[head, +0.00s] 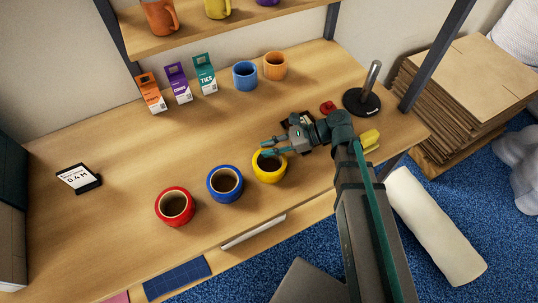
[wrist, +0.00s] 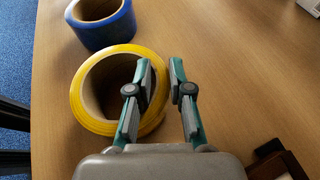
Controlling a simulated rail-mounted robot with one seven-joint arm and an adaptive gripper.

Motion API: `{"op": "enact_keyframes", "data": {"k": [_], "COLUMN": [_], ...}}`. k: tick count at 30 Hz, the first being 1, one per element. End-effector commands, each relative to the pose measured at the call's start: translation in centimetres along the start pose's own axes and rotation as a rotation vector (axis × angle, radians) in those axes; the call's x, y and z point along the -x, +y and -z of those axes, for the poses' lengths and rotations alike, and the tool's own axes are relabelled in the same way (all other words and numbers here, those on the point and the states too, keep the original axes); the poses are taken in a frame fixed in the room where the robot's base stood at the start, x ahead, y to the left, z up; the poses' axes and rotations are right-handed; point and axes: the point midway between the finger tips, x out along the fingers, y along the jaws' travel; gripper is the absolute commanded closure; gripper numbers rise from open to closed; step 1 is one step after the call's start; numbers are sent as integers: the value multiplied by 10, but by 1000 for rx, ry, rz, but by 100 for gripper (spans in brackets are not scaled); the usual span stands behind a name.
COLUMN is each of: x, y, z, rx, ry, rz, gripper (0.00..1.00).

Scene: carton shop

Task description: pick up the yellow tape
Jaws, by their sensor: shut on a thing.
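The yellow tape (head: 268,178) is a thick ring on the right end of a row of tape rolls near the table's front edge. It looks to be at table level. My gripper (head: 263,148) reaches it from the right. In the wrist view the yellow tape (wrist: 78,98) shows its open core, with one finger of my gripper (wrist: 160,72) over the core and the other outside the ring's right side. The gripper is shut on the ring's wall, which is partly hidden by the left finger.
The blue tape (head: 224,197) stands close to the left of the yellow one, and the red tape (head: 175,219) is further left. Small cartons (head: 178,84) and a blue mug (head: 245,76) stand behind. A black-based post (head: 361,103) is at the right.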

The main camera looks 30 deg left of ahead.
Motion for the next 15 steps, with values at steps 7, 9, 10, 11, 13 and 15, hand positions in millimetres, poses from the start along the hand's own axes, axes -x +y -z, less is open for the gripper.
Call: {"op": "enact_keyframes", "data": {"k": [7, 9, 10, 11, 13, 15], "x": [2, 3, 4, 5, 7, 11], "y": [1, 1, 1, 1, 1, 1], "z": [-2, -6, -9, -11, -17, -26], "rx": [-1, 1, 1, 1, 2, 2], "ry": [5, 5, 5, 4, 4, 3], "rz": [-1, -1, 0, 0, 0, -1], "gripper": [100, 100, 100, 100, 100, 100]}}
